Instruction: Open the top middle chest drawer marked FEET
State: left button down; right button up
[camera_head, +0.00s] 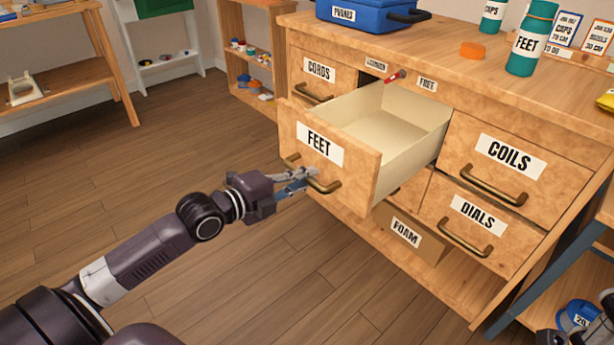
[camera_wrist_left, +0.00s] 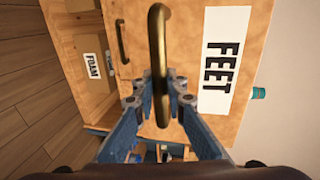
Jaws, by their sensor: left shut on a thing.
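The wooden drawer marked FEET (camera_head: 330,165) is in the top middle of the chest and stands well open. Its pale inside (camera_head: 395,125) looks empty where I can see it. My left gripper (camera_head: 305,178) is at the drawer's brass handle (camera_head: 325,187), with its fingers shut on it. In the left wrist view the handle (camera_wrist_left: 158,60) runs between the two blue fingers of the left gripper (camera_wrist_left: 160,100), beside the FEET label (camera_wrist_left: 220,62).
The drawers marked CORDS (camera_head: 318,75), COILS (camera_head: 505,160) and DIALS (camera_head: 475,220) are shut. The FOAM label (camera_head: 406,231) shows low behind the open drawer. A blue PHONES box (camera_head: 365,14) and a teal FEET jar (camera_head: 530,40) stand on top. Floor at left is clear.

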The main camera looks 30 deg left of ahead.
pick_arm(q)
jog(key=c, duration=2)
grip_release()
jog(key=shift+o, duration=0.2)
jog(key=v, duration=1.2)
